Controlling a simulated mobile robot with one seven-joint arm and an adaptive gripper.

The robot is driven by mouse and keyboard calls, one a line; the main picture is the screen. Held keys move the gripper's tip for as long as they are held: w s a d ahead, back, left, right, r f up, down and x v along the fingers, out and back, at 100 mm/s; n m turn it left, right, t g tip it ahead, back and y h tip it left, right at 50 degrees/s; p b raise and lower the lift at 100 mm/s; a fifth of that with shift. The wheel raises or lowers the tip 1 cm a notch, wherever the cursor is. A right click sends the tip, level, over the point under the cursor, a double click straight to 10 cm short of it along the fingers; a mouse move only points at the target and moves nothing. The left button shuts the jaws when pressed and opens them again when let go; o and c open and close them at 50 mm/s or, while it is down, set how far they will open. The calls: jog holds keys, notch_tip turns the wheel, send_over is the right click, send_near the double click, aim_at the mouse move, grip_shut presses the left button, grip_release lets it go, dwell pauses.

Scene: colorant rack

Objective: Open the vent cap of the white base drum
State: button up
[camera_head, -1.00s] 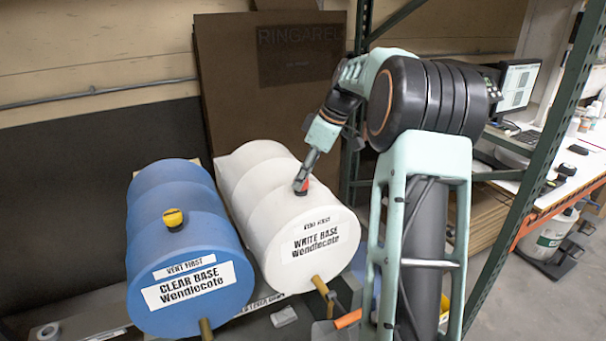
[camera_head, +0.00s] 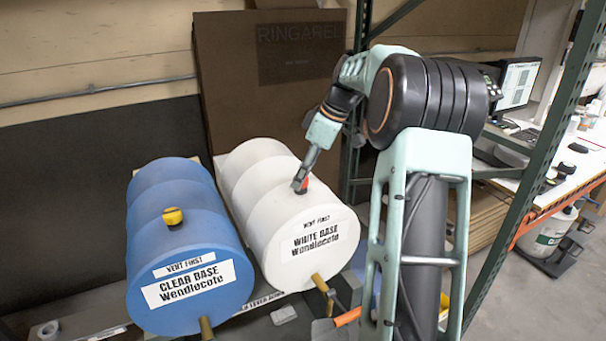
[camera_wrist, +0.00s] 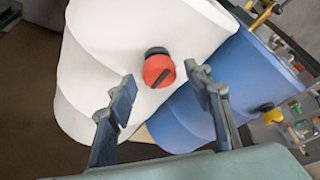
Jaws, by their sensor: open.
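The white base drum (camera_head: 262,210) lies on its side, right of the blue drum, with its label facing the front. Its red vent cap (camera_head: 304,187) sits on top on a black collar. In the wrist view the red cap (camera_wrist: 158,70) shows a dark bar across its face. My gripper (camera_head: 298,184) is at the cap in the head view and partly hides it. In the wrist view my gripper (camera_wrist: 163,80) is open, its two fingers apart with the cap seen between and beyond their tips. Whether a finger touches the cap I cannot tell.
The blue clear base drum (camera_head: 175,240) with a yellow vent cap (camera_head: 173,217) lies close on the left. Brass taps (camera_head: 319,283) stick out at the drum fronts. A green rack post (camera_head: 540,160) stands right of my arm.

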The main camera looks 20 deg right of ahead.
jog(key=v, duration=1.1)
jog(key=shift+d+r, duration=0.15)
jog(key=shift+r, duration=0.1)
jog(key=shift+s, duration=0.1)
